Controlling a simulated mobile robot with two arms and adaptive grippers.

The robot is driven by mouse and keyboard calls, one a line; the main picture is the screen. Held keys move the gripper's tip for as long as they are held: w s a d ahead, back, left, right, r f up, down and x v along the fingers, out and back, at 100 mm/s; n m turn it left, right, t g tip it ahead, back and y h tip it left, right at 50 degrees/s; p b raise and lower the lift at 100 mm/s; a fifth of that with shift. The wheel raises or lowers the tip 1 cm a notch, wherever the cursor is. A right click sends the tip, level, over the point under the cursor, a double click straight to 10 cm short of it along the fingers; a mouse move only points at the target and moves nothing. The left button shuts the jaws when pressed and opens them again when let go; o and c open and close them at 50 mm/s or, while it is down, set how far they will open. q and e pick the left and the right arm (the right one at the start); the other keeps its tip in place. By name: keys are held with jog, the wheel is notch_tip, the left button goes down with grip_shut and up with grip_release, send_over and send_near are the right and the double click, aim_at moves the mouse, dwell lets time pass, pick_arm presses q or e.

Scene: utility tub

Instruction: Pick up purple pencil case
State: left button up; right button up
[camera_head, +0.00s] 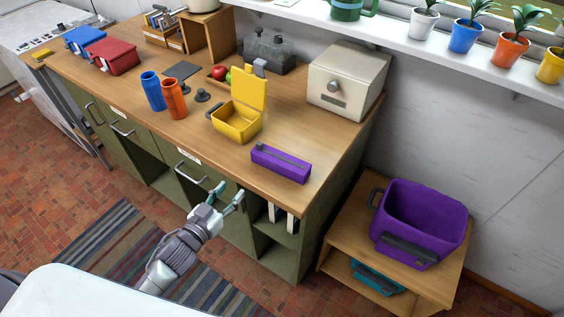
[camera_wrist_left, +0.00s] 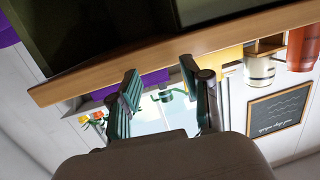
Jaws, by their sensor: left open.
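The purple pencil case (camera_head: 280,164) is a long box lying on the wooden counter near its front right edge. In the left wrist view, which is upside down, a purple strip of it (camera_wrist_left: 155,77) shows between my fingers beyond the counter edge, partly hidden by them. My left gripper (camera_head: 230,194) is in front of the counter, to the left of and nearer than the case, apart from it. Its teal fingers are spread and empty, as the left wrist view also shows (camera_wrist_left: 160,76). My right gripper is not in view.
An open yellow lunch box (camera_head: 238,122) stands left of the case. Orange (camera_head: 174,100) and blue (camera_head: 153,92) bottles stand farther left. A cream box (camera_head: 346,82) is behind. The counter's front edge (camera_wrist_left: 200,40) lies between gripper and case. A purple tub (camera_head: 424,216) stands right.

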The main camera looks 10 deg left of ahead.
pick_arm(q)
jog(key=t+h, duration=0.1)
send_near(258, 146)
jog(key=shift+m, duration=0.3)
jog(key=p+x, duration=0.1)
jog(key=x, duration=0.4)
jog(key=shift+w+d+r+p, duration=0.15)
jog(key=shift+w+d+p, duration=0.1)
jog(key=shift+p, duration=0.1)
jog(key=p+x, duration=0.1)
jog(key=x, duration=0.4)
jog(key=shift+w+a+f, duration=0.1)
jog(key=shift+w+f, duration=0.05)
jog(key=shift+f, duration=0.05)
jog(key=shift+w+f, duration=0.1)
jog(key=shift+w, duration=0.15)
jog(key=shift+s, duration=0.1)
jog(key=shift+c, duration=0.5)
grip_shut()
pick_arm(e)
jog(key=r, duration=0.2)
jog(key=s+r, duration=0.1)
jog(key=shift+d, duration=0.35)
